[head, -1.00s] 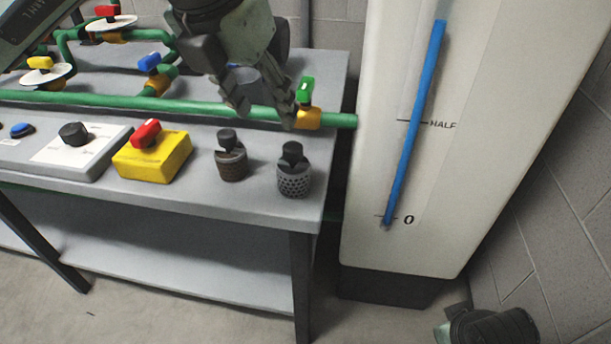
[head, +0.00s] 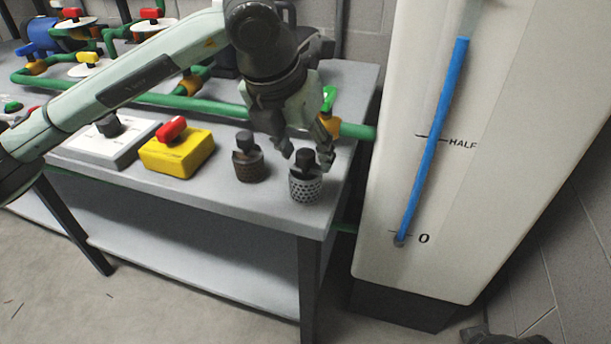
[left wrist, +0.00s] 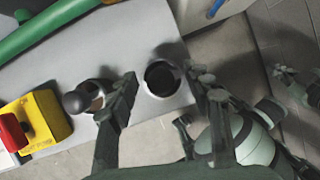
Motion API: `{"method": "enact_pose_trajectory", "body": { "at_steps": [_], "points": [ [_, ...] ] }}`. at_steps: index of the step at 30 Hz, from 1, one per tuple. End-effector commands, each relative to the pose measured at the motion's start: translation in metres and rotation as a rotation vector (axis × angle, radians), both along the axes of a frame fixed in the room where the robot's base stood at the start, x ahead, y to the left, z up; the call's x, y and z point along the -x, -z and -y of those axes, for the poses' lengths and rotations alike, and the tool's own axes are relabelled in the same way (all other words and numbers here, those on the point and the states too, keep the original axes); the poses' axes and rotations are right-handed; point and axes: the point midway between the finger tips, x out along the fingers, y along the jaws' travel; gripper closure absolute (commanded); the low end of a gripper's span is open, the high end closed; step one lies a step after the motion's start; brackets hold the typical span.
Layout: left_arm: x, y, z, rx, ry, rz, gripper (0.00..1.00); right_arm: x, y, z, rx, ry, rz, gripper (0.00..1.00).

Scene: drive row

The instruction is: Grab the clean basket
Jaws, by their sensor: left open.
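The clean basket (head: 305,187) is a small grey perforated cylinder with a black knob, standing upright near the right front corner of the bench. It also shows from above in the left wrist view (left wrist: 162,80). My left gripper (head: 306,153) is open, with its fingertips on either side of the knob, just above the basket body. In the left wrist view, the open left gripper (left wrist: 165,88) has the basket between its fingers; I see no clear contact. A brown, dirty-looking basket (head: 250,170) with a black knob stands just to its left. My right gripper (left wrist: 298,82) shows partly at the wrist view's right edge.
A yellow box (head: 178,155) with a red handle and a white panel (head: 105,143) stand further left. A green pipe (head: 225,108) with a green-handled valve (head: 328,98) runs behind the baskets. A tall white gauge cabinet (head: 400,180) stands right of the bench.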

Motion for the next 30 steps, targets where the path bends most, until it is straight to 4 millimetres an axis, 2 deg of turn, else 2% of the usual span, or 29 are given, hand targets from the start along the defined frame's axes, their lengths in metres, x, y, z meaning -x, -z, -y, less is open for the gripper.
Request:
{"method": "enact_pose_trajectory", "body": {
  "at_steps": [3,9,21,30],
  "points": [
    [-0.0023,0.0074,0.0013,-0.001,0.0,-0.002,0.5,-0.0016,0.0014,-0.0002,-0.001,0.0,0.002,1.0],
    [-0.0026,0.0075,0.0015,0.0,0.0,-0.001,0.5,-0.0033,0.0004,-0.0003,-0.002,0.0,0.006,1.0],
    [-0.0025,0.007,0.0014,0.0,0.0,0.0,1.0,-0.0038,-0.0031,0.0005,-0.001,0.003,0.012,1.0],
    [-0.0027,0.0066,0.0014,0.0,0.0,0.001,1.0,-0.0016,-0.0019,0.0011,0.0,0.004,0.006,1.0]
  ]
}}
